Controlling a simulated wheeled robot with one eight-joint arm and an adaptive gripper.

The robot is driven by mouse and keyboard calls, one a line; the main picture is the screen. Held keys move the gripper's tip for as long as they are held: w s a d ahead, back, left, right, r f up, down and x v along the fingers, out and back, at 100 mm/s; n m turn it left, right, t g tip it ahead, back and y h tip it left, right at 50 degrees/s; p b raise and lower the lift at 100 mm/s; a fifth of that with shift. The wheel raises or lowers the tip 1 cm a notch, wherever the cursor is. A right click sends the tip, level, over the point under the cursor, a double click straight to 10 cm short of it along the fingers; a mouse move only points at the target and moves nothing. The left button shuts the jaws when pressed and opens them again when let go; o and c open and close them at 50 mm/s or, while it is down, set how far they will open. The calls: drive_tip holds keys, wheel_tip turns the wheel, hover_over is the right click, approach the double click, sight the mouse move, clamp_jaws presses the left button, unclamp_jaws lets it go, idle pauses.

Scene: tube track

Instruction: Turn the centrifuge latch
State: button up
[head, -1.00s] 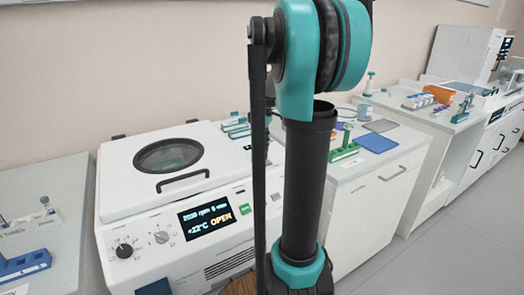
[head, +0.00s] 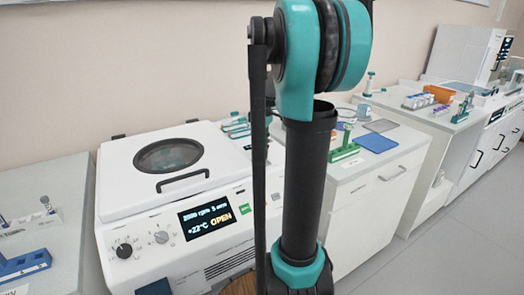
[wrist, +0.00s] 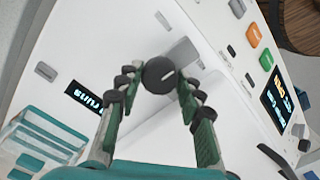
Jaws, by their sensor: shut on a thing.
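The white centrifuge (head: 150,205) stands on the bench in the head view. In the head view my arm hides the gripper and the knob.
An orange button (wrist: 266,60) and a green button (wrist: 252,37) are on the panel near the fingers. A dark lid handle (head: 183,181) sticks up on the lid. A blue rack (head: 22,263) stands on the left bench. A round wooden top (wrist: 303,18) shows below the panel.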

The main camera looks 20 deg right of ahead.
drive_tip(key=m, duration=0.8)
drive_tip(key=shift+m, duration=0.4)
drive_tip(key=m, duration=0.4)
drive_tip(key=shift+a+m, duration=0.1)
drive_tip(key=shift+m, duration=2)
drive_tip(key=o, duration=1.2)
drive_tip(key=shift+c, duration=0.2)
drive_tip(key=shift+r, duration=0.1)
wheel_tip(320, 180, up, 12)
